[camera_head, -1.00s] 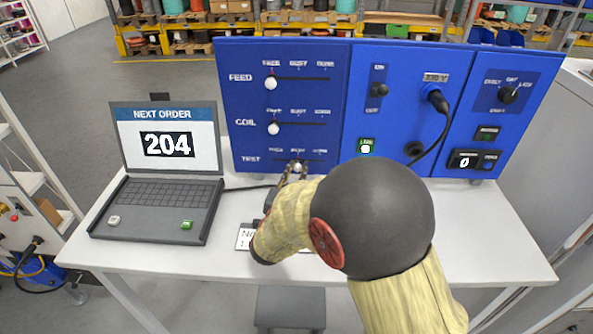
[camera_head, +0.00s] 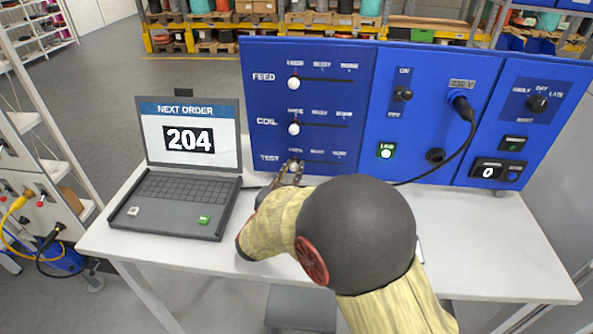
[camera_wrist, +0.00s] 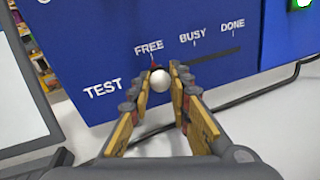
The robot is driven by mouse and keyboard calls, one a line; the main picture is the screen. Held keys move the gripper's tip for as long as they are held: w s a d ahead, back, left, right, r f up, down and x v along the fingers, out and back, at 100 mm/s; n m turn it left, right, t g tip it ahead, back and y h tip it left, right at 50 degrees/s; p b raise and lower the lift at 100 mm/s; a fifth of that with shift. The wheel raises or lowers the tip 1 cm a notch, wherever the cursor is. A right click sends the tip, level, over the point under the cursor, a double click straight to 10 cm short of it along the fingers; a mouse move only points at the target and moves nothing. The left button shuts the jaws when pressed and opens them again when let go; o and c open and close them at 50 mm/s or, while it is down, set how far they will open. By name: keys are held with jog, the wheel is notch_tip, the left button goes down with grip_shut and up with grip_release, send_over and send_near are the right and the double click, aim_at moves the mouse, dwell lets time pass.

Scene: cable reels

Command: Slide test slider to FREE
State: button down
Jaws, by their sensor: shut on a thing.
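The TEST slider has a white round knob (camera_wrist: 160,82), which sits at the left end of its slot, below the FREE label (camera_wrist: 149,48) in the wrist view. The BUSY and DONE marks lie to its right along the empty slot (camera_wrist: 215,60). My gripper (camera_wrist: 163,78) is shut on the knob, one finger on each side. In the head view my gripper (camera_head: 292,172) reaches the TEST row at the lower left of the blue panel (camera_head: 262,105), and its fingers partly hide the knob. The FEED knob (camera_head: 294,83) and COIL knob (camera_head: 294,129) also stand at their left ends.
A laptop (camera_head: 176,200) showing "NEXT ORDER 204" stands left of the panel on the white table (camera_head: 500,250). A black cable (camera_head: 466,140) hangs from the 230 V socket on the panel. My arm covers the table's middle; its right part is clear.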

jog(key=c, duration=1.6)
grip_release()
jog(key=shift+a, duration=0.25)
jog(key=shift+c, duration=0.2)
jog(key=v, duration=1.2)
